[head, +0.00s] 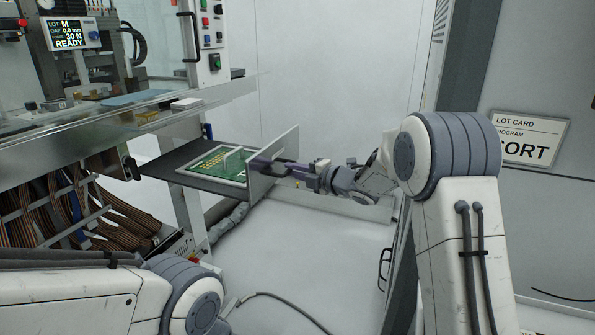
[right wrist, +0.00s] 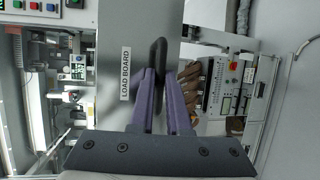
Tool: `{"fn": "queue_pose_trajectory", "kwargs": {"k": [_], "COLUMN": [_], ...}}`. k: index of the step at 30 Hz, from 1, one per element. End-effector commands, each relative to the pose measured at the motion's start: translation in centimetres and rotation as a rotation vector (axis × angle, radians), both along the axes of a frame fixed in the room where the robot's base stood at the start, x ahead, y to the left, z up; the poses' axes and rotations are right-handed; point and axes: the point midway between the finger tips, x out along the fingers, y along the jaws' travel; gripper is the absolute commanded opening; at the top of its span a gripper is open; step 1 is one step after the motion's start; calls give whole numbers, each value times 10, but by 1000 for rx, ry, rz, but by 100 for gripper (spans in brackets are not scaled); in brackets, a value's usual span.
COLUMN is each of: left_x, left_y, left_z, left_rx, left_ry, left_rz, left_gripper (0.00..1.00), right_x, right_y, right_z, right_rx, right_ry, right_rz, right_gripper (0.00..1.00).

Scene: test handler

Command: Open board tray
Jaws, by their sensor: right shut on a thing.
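The board tray (head: 160,166) is a dark flat shelf, drawn out from the machine below its table edge. A green board (head: 207,168) in a light frame lies on it. The tray's light grey front panel (head: 287,146) stands upright at its right end. In the right wrist view the panel carries a "LOAD BOARD" label (right wrist: 126,74) and a dark handle (right wrist: 158,56). My right gripper (head: 270,168) is at the panel's outer face, its purple fingers shut on the handle, as the right wrist view shows. My left gripper is out of view.
The machine's table (head: 100,122) is above and left of the tray, with a "READY" display (head: 70,34). Brown cable bundles (head: 85,215) hang below. A cabinet with a "SORT" lot card (head: 528,138) stands at right. The floor (head: 300,245) before the tray is mostly clear.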

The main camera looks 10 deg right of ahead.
Motion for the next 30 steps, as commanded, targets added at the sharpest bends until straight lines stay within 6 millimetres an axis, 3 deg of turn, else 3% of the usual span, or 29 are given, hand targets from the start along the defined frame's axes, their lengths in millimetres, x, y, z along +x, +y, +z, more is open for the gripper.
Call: {"fn": "queue_pose_trajectory", "kwargs": {"k": [8,9,11,23,30], "left_x": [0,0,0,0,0], "left_y": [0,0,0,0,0], "left_z": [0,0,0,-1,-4], "left_rx": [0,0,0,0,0], "left_ry": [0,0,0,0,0], "left_rz": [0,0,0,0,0], "left_gripper": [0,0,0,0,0], "right_x": [0,0,0,-4,-37], "right_y": [1,1,1,-4,-28], "right_z": [-1,-1,-1,1,8], "right_rx": [-1,-1,-1,-1,0], "right_ry": [2,2,2,1,-1], "right_rz": [3,3,3,-1,-4], "right_gripper": [0,22,45,45,45]}}
